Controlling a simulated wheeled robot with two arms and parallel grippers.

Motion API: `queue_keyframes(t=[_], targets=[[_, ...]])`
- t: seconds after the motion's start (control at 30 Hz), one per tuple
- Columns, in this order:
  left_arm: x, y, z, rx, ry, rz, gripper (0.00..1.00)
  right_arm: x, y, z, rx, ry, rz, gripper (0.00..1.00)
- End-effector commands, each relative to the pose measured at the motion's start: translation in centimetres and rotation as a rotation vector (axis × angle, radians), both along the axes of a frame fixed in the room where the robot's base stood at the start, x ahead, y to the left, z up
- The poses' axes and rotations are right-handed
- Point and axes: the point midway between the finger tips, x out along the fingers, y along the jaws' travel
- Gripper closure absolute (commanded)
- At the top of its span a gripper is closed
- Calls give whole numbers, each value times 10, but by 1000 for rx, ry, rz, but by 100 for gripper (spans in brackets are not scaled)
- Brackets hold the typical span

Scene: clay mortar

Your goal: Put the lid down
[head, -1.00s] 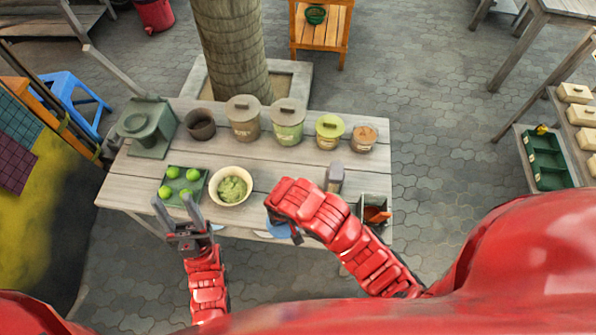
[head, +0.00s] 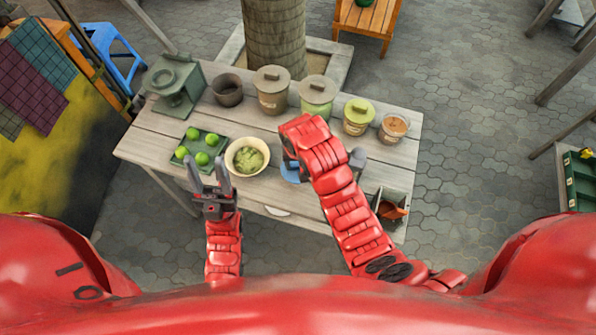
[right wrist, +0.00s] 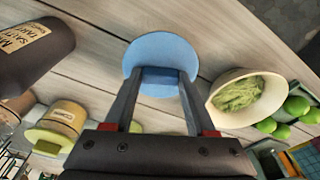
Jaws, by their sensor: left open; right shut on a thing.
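The lid is a flat blue disc (right wrist: 160,50) with a small blue grip. My right gripper (right wrist: 160,77) is shut on that grip, with the disc face-on beyond the fingertips in the right wrist view. In the head view a sliver of the blue lid (head: 289,173) shows right of the white bowl, mostly hidden by my right arm. It is over the table (head: 165,125); I cannot tell whether it touches the planks. My left gripper (head: 208,172) is open and empty at the table's front edge, in front of the limes.
The white bowl (head: 262,146) of green mash and a green tray (head: 178,158) of limes stand left of the lid. Behind are a dark pot (head: 228,92) and several lidded jars (head: 273,100). A box (head: 401,196) with an orange-brown thing sits at the right front.

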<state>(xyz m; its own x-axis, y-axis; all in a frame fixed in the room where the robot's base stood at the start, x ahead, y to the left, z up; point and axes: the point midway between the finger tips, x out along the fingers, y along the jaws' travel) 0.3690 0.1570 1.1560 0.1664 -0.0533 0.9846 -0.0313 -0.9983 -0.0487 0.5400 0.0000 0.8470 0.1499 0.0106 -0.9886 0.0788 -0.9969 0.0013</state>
Motion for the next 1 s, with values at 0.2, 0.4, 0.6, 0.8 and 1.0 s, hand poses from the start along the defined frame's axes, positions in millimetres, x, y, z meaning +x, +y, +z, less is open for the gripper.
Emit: queue_keyframes(t=[0.2, 0.4, 0.6, 0.8, 1.0], targets=[[0, 0, -14, 0, -1, 0, 50, 3, 0, -18, -1, 4, -1, 97], [0, 0, 0, 0, -1, 0, 50, 3, -1, -33, -3, 4, -1, 97], [0, 0, -2, 0, 0, 0, 50, 4, -1, -35, -2, 2, -1, 97], [0, 0, -4, 0, 0, 0, 50, 3, -1, -38, -2, 2, -1, 33], [0, 0, -4, 0, 0, 0, 50, 3, -1, -38, -2, 2, -1, 14]])
